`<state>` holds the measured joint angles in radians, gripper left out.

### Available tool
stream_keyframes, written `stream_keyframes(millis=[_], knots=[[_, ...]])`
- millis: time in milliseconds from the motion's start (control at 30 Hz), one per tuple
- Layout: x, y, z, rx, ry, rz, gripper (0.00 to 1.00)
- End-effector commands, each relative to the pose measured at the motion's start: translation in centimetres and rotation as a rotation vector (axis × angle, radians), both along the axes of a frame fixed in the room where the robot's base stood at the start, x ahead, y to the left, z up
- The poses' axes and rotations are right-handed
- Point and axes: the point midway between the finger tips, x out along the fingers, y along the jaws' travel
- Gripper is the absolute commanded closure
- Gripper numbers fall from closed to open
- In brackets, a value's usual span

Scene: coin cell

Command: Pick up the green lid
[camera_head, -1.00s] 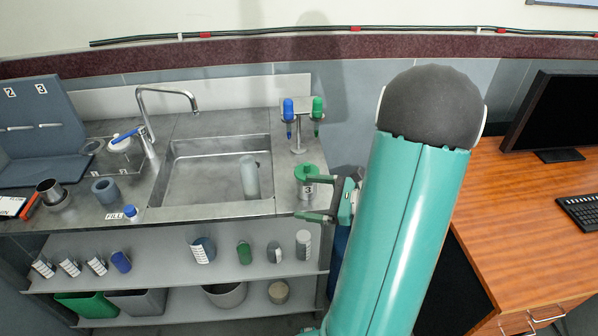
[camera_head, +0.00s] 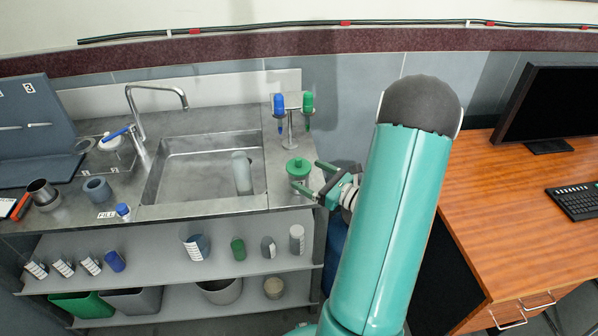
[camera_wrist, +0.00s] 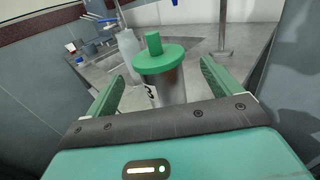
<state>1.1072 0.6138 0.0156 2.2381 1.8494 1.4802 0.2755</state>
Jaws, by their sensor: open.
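The green lid (camera_head: 299,166) is round with a knob and sits on a metal container (camera_head: 301,183) at the right end of the steel counter. In the wrist view the lid (camera_wrist: 158,58) is upright on the container (camera_wrist: 166,88), ahead of my gripper and roughly centred between its fingers. My gripper (camera_head: 307,178) is open and empty, coming from the right. In the wrist view its two green fingers (camera_wrist: 160,85) stand apart on either side of the container, below the lid. I cannot tell how far the fingertips reach along the container.
A stand (camera_head: 291,130) with blue and green items is behind the container. The sink (camera_head: 205,180) holds a pale cylinder (camera_head: 241,173). A shelf (camera_head: 150,250) with several bottles is below the counter. A wooden desk (camera_head: 510,220) stands at the right.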

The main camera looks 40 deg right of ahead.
Motion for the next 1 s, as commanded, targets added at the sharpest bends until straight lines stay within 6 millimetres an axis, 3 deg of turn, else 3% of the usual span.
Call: stream_keyframes(millis=[300,533,567,800,1000], knots=[[4.3,0.9,0.2,0.001,-0.001,0.003,0.10],[4.6,0.9,0.2,0.001,0.001,0.001,0.10],[4.6,0.9,0.2,0.001,0.001,0.001,0.12],[4.6,0.9,0.2,0.000,0.000,0.001,0.59],[4.6,0.9,0.2,0.000,0.000,0.001,0.62]])
